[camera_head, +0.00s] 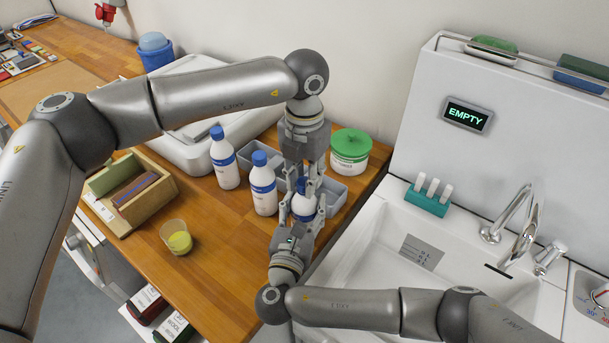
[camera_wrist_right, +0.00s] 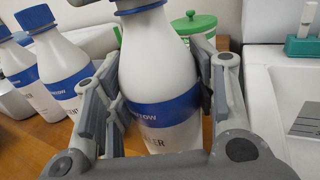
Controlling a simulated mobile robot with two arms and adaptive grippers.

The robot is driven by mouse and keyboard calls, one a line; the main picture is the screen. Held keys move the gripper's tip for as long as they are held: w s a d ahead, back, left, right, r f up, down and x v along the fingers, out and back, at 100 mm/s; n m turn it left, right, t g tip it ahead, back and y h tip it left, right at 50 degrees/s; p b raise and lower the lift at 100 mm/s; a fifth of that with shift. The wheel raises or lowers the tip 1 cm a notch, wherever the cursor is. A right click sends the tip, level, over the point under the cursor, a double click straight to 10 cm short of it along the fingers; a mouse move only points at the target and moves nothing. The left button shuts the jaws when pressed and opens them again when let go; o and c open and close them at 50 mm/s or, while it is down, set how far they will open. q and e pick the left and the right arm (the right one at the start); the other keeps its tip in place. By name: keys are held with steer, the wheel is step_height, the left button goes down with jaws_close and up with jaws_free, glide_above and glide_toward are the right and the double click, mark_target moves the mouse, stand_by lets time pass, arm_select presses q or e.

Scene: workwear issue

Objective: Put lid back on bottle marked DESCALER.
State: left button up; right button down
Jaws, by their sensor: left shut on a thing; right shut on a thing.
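A white bottle (camera_head: 304,207) with a blue label band stands upright between my grippers. In the right wrist view the bottle (camera_wrist_right: 165,105) shows black letters ending in "ER" on its label; the rest is hidden. My right gripper (camera_head: 303,213) is shut on the bottle's body from the front. A blue lid (camera_head: 302,185) is at the bottle's top, and its lower edge shows in the wrist view (camera_wrist_right: 138,5). My left gripper (camera_head: 303,182) reaches down from above and is shut on the lid. The fingers hide whether the lid is fully seated.
Two more white bottles with blue lids (camera_head: 224,160) (camera_head: 263,185) stand close left. A green-lidded tub (camera_head: 350,155) and grey tray (camera_head: 335,190) are behind. The sink (camera_head: 375,260) is right. A wooden box (camera_head: 125,195) and yellow-filled cup (camera_head: 177,238) stand left, with bare wood between.

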arm_select(q)
steer(key=m, duration=0.3)
steer(key=shift+m, duration=0.4)
steer(key=m, duration=1.5)
steer(key=shift+m, duration=0.3)
steer(key=m, duration=0.8)
steer(key=shift+m, duration=0.4)
steer(key=m, duration=0.4)
steer(key=o, duration=0.7)
steer(key=shift+f, duration=0.1)
